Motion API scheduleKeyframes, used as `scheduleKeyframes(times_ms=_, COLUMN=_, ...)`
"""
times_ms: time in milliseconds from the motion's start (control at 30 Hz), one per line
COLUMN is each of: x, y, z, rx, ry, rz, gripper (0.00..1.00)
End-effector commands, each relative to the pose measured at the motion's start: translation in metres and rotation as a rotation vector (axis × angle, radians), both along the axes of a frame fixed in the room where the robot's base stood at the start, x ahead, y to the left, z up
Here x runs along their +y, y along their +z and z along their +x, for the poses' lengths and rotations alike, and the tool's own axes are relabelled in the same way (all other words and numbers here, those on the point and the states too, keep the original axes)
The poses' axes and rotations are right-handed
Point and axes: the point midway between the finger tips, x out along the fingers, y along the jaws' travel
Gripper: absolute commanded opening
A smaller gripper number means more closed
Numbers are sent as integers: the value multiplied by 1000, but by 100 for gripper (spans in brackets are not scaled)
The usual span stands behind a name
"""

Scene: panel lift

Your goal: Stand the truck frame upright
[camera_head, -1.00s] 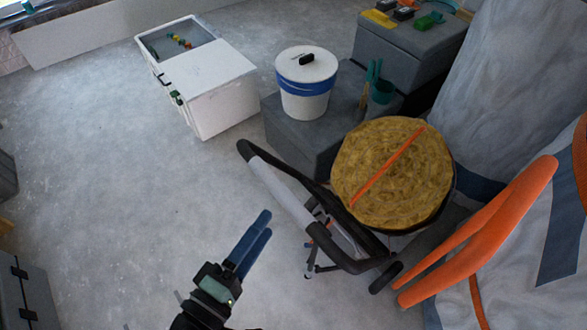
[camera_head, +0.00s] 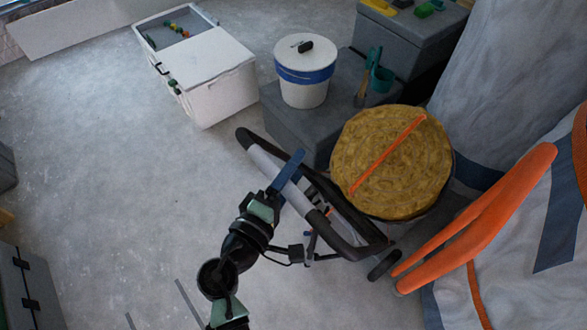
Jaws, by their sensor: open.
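The truck frame (camera_head: 343,240) is a black and grey tubular frame, lying tilted on the floor in the middle of the head view. One end rests near the dark grey box, and the other is near the wheel by the orange handles. My gripper (camera_head: 290,172) is at the frame's near grey tube, with its blue fingers overlapping the tube in the picture. The jaws are open. One finger shows clearly; the other is partly hidden, so I cannot tell whether the tube lies between them or is touched.
A round straw-coloured bale (camera_head: 385,165) with an orange strip sits right beside the frame. A white bucket (camera_head: 305,92) stands on a dark grey box (camera_head: 300,130). A white cooler (camera_head: 215,85) is at the back. Orange handles (camera_head: 480,225) are at right.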

Motion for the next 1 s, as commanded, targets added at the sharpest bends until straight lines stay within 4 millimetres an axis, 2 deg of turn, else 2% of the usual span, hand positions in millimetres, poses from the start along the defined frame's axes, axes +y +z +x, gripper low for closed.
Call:
scheduleKeyframes(times_ms=33, x=0, y=0, z=0, rx=0, ry=0, rz=0, gripper=60)
scheduleKeyframes(times_ms=67, x=0, y=0, z=0, rx=0, ry=0, rz=0, gripper=55)
scheduleKeyframes(times_ms=367, x=0, y=0, z=0, rx=0, ry=0, rz=0, gripper=1)
scheduleKeyframes(times_ms=1000, x=0, y=0, z=0, rx=0, ry=0, rz=0, gripper=0)
